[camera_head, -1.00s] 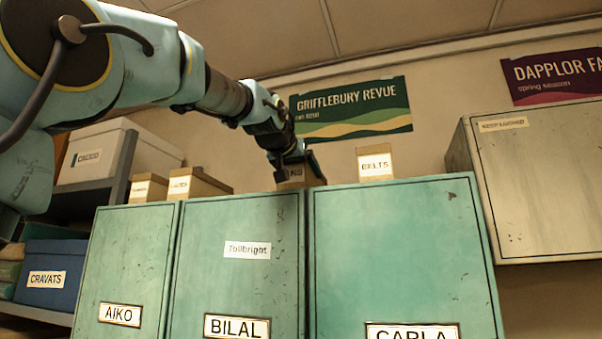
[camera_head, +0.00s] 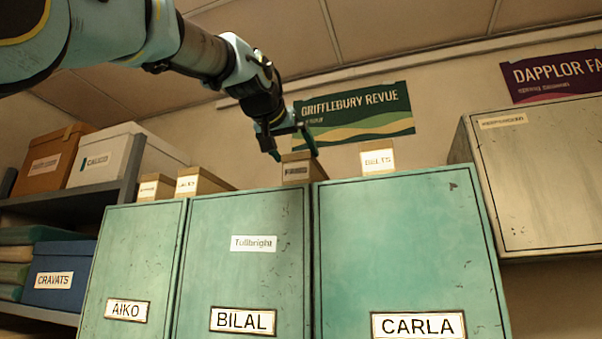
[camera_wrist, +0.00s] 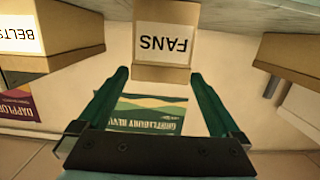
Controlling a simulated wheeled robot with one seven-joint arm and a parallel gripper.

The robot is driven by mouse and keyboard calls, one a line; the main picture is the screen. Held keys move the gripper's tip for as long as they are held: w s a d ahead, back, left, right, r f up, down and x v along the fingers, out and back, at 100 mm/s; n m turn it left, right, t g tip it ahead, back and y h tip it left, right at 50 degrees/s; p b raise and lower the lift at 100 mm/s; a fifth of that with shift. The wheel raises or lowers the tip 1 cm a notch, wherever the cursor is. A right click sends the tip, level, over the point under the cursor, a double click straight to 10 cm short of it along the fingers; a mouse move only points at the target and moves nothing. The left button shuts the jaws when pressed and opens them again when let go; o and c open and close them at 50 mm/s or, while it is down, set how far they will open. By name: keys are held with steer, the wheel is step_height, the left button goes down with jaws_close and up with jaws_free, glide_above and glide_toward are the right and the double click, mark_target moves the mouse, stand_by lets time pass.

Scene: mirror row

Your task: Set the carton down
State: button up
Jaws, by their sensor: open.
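A small brown carton (camera_head: 296,170) with a white label stands on top of the green lockers, near the seam between the BILAL and CARLA doors. Its lower edge is hidden behind the locker's front edge. In the wrist view the carton (camera_wrist: 165,40) reads FANS, upside down. My gripper (camera_head: 294,150) is open just above the carton. In the wrist view its two green fingers (camera_wrist: 160,76) are spread, with nothing held between them, and their tips point toward the carton's near end.
A BELTS carton (camera_head: 377,162) stands to the right on the lockers, and two small cartons (camera_head: 203,182) stand to the left. A closed beige wall cabinet (camera_head: 540,180) is at the right. Shelves with boxes (camera_head: 58,278) are at the left.

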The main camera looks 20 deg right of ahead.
steer(key=shift+b+v, duration=0.3)
steer(key=shift+v, duration=1.25)
